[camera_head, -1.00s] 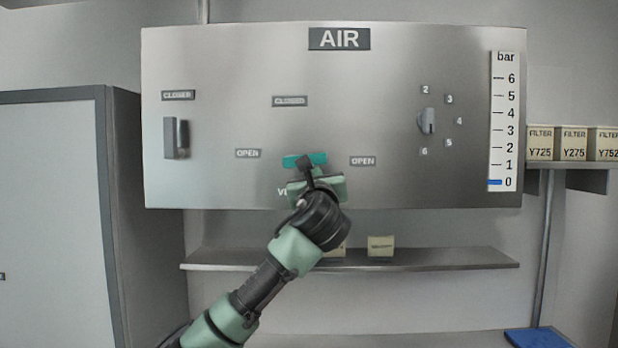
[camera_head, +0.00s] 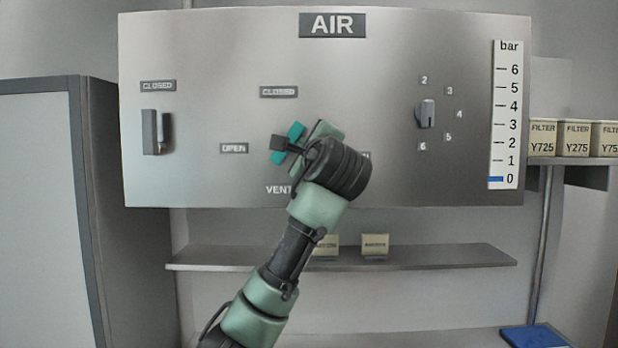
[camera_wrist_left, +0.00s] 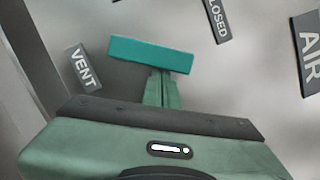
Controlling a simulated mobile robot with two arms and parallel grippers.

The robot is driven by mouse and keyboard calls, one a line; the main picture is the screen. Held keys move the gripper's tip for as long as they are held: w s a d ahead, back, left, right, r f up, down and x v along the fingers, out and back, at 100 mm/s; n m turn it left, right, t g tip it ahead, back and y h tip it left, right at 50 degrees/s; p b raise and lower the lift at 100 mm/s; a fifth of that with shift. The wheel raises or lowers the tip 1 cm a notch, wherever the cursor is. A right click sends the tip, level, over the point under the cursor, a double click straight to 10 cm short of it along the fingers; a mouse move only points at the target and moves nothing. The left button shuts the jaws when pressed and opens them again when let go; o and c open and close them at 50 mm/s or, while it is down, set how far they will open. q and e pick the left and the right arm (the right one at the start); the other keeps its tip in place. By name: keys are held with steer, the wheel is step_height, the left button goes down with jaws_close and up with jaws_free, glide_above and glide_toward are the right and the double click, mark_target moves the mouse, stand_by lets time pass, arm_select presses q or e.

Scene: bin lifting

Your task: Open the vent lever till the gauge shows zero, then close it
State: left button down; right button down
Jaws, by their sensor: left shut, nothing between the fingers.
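The vent lever, a teal bar (camera_head: 287,143), stands tilted on the steel AIR panel, its upper end leaning right. It also shows in the left wrist view (camera_wrist_left: 150,54), just beyond my fingertips. My left gripper (camera_head: 305,141) is at the lever, seen partly from behind; its green fingers (camera_wrist_left: 160,82) are shut and empty. I cannot tell whether they touch the bar. The VENT label (camera_head: 279,190) is below, CLOSED (camera_head: 279,91) above, one OPEN label (camera_head: 234,148) at left; the right one is mostly hidden by my wrist. The gauge (camera_head: 505,115) has its blue mark at 0.
A grey lever (camera_head: 152,132) stands upright under another CLOSED label at the panel's left. A numbered knob (camera_head: 425,114) is at right. A shelf (camera_head: 430,257) with small boxes runs below. Filter boxes (camera_head: 575,138) stand at right, and a cabinet (camera_head: 35,200) at left.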

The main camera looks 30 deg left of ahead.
mark_target(291, 131)
arm_select(q)
steer(key=r+n, duration=0.1)
steer(key=n, duration=0.1)
steer(key=s+a+r+n+g, duration=0.1)
steer(key=n, duration=0.1)
steer(key=shift+r+n, duration=0.1)
steer(key=shift+n, duration=0.2)
steer(key=shift+s+a+r+n, duration=0.25)
steer(key=shift+a+n, duration=0.1)
steer(key=shift+n, duration=0.15)
steer(key=shift+a, duration=0.1)
arm_select(e)
steer(key=shift+w+a+r, duration=0.2)
steer(key=shift+w, duration=0.15)
arm_select(q)
steer(key=shift+a+r+h+p, duration=0.1)
steer(key=shift+a+h+p, duration=0.05)
steer(key=shift+h+p, duration=0.15)
arm_select(e)
steer(key=shift+w+r, duration=0.1)
steer(key=shift+w, duration=0.05)
